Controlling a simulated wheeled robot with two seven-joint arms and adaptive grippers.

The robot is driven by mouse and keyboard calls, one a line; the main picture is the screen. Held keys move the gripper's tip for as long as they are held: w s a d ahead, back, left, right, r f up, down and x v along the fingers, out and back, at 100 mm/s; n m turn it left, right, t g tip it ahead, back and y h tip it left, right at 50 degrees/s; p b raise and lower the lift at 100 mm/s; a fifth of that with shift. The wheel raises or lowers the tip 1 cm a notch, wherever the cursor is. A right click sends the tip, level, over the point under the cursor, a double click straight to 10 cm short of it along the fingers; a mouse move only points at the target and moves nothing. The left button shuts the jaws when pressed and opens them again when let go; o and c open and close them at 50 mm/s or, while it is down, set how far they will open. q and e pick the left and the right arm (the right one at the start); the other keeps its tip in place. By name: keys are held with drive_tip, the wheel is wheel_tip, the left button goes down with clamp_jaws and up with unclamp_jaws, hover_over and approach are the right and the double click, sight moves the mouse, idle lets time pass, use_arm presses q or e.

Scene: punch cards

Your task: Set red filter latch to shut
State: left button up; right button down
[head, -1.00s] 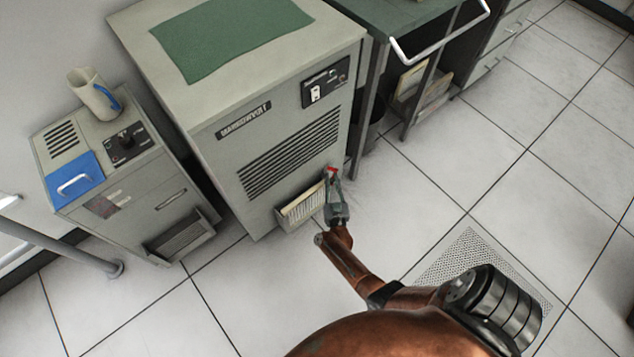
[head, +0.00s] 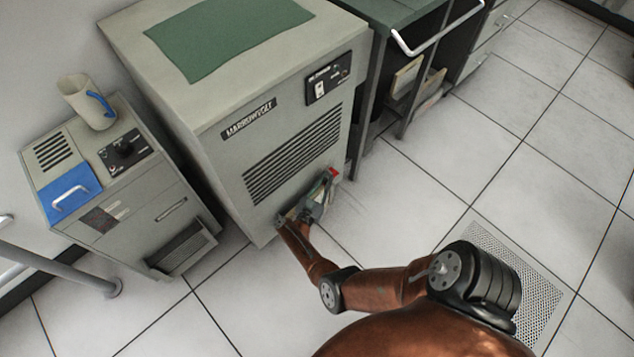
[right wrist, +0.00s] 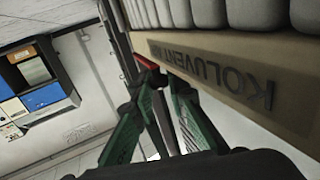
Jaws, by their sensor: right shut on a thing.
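The red latch (head: 334,173) is a small red piece at the low right front edge of the grey cabinet (head: 225,170). My right gripper (head: 326,184) is shut on it at that corner. In the right wrist view the red latch (right wrist: 146,61) shows between the green fingertips, beside a tan filter frame (right wrist: 215,75) marked KOLUVENT with pale pleats. In the head view my gripper and forearm hide most of the filter area, so I cannot tell how far the filter stands out. My left gripper is not in view.
A green cart (head: 385,12) with a white handle stands to the right. Tiled floor (head: 420,190) in front is free. A metal pipe (head: 60,265) is at lower left.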

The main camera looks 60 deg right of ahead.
drive_tip(key=shift+d+r, duration=0.1)
drive_tip(key=shift+d, duration=0.05)
drive_tip(key=c, duration=1.9)
unclamp_jaws()
drive_tip(key=shift+c, duration=0.2)
drive_tip(key=s+a, duration=0.2)
drive_tip(key=a, duration=1)
drive_tip(key=shift+w+d, duration=0.1)
